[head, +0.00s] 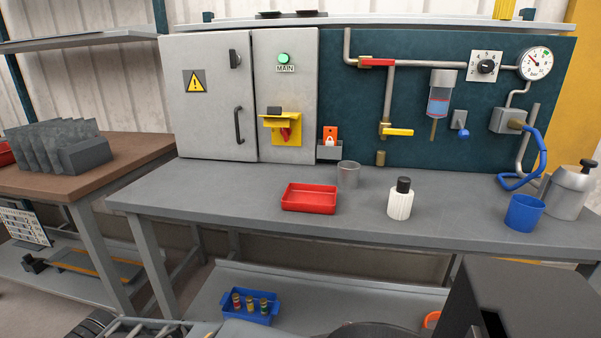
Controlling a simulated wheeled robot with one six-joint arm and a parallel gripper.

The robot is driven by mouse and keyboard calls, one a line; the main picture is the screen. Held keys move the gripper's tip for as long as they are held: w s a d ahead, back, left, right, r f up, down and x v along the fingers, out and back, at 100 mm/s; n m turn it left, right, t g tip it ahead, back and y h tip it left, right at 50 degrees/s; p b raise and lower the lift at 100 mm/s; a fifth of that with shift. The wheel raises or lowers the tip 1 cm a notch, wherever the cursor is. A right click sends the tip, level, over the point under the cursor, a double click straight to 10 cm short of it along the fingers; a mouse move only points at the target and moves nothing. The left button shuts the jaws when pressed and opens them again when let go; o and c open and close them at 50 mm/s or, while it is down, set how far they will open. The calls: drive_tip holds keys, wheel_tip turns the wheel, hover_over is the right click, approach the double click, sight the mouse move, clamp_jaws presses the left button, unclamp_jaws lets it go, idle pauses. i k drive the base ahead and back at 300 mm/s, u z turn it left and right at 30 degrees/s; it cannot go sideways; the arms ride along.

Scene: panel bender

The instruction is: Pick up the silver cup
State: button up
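The silver cup (348,175) is a small grey cup standing upright on the grey workbench (250,219), near its back edge. It stands just behind and right of a red tray (309,198), with a small gap. Its front is unobstructed from here. No gripper fingers show in this view, so I cannot tell what my gripper holds or where it is relative to the cup.
A white bottle with a black cap (400,200) stands right of the cup. Farther right are a blue cup (524,212) and a silver can with a black knob (569,192). Behind stand a grey cabinet (208,98) and a pipe panel (420,130). The bench's left part is clear.

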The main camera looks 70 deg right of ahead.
sight(348, 172)
drive_tip(key=z, duration=0.05)
drive_tip(key=i, duration=1.1)
drive_tip(key=z, duration=2.25)
